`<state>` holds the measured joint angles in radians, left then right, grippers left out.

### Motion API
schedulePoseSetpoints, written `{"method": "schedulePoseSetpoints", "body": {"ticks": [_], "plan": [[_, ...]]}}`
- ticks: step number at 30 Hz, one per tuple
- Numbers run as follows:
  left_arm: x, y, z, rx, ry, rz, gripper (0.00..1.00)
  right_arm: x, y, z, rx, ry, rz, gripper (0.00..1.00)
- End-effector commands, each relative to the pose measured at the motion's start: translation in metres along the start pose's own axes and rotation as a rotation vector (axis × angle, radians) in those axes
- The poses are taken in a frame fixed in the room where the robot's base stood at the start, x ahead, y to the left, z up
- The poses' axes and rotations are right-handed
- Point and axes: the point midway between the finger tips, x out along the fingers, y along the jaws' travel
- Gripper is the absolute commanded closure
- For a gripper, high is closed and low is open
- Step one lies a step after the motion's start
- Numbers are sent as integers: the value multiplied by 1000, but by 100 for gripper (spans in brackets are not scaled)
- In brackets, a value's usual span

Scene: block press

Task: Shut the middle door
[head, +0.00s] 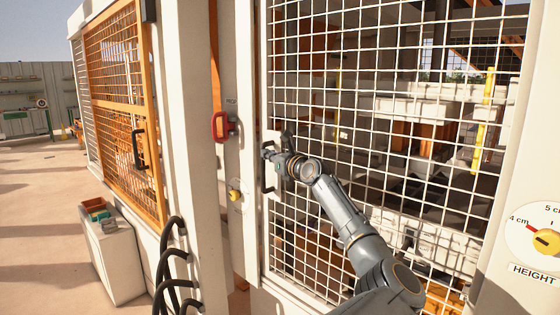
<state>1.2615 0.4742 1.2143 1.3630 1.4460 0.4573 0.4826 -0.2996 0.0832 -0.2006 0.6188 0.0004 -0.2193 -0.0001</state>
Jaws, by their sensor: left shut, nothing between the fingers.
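The middle door (264,75) is a white-framed panel of white wire mesh that fills the centre and right of the head view. Its black bar handle (265,183) is on the left edge of the door. A thin dark line runs along the door's left edge beside the white post. I cannot tell whether the door is fully shut.
A red latch handle (221,126) and a yellow knob (235,196) are on the post left of the door. An orange mesh door (118,105) stands further left, with a white cabinet (118,262) before it. Black hoses (163,270) hang nearby. A height dial (545,238) is at right.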

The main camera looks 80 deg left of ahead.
Motion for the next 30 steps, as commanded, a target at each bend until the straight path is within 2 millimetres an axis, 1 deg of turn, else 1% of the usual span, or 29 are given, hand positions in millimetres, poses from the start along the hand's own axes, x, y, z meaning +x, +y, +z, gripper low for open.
{"method": "schedulePoseSetpoints", "body": {"ticks": [1,9,12,15,18,21,28,30], "plan": [[-10,-2,-1,-2,3,-3,100,0,-1,0,0,0,-1,60],[-69,-3,-2,1,7,-5,100,0,-2,0,1,1,-2,60],[-88,-3,-2,2,7,-5,100,0,-2,0,1,1,-2,60],[-102,-3,-2,3,8,-4,100,0,-2,-1,1,1,-3,60],[-111,-2,-2,2,9,-3,100,0,-2,-1,1,1,-3,60],[-116,-2,-2,2,9,-3,100,0,-2,-1,2,1,-3,60],[-116,-2,-2,5,6,-2,100,0,-2,-1,2,1,-3,60],[-112,2,3,30,-15,7,100,-1,-2,-1,2,1,-3,60]]}}
